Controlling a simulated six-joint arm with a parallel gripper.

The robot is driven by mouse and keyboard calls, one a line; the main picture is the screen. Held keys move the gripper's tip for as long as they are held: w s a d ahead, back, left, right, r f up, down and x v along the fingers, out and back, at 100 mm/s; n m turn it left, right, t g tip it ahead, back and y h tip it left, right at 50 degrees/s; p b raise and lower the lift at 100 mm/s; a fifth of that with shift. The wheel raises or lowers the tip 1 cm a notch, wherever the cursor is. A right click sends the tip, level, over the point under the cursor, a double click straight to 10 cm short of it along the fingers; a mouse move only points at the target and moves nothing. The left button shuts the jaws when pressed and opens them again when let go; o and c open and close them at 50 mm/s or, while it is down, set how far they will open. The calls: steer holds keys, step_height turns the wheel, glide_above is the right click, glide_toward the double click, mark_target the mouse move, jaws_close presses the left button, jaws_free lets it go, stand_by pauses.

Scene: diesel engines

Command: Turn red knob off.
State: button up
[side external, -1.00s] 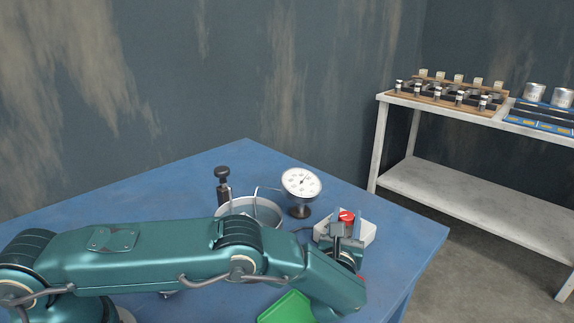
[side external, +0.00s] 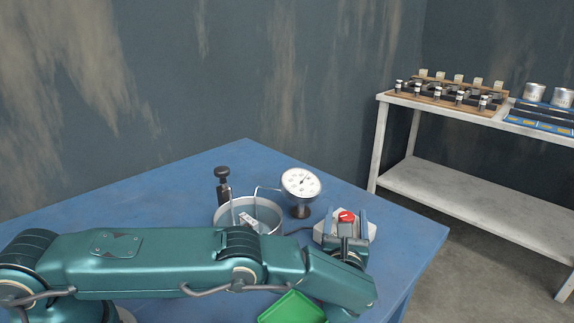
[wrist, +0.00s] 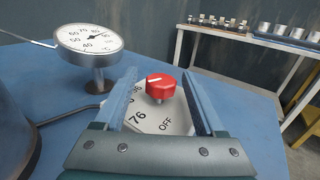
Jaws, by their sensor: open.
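The red knob (wrist: 160,87) with a white pointer line sits on a pale control box (wrist: 150,122) marked "OFF", "76" and "36". In the side view the knob (side external: 347,216) is on top of the box (side external: 330,232) near the table's right corner. My gripper (wrist: 163,84) is open, with one finger on each side of the knob. In the wrist view gaps show between the knob and both fingers. In the side view my gripper (side external: 347,222) hides part of the box.
A dial thermometer (side external: 301,183) stands left of the box. Behind my arm are a metal pot (side external: 222,212) and a black-handled post (side external: 223,178). A green tray (side external: 293,308) lies in front. A white shelf table (side external: 450,190) with parts stands apart at right.

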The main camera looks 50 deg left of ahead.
steer(key=shift+s+d, duration=0.1)
steer(key=shift+v, duration=2.45)
steer(key=shift+r, duration=0.15)
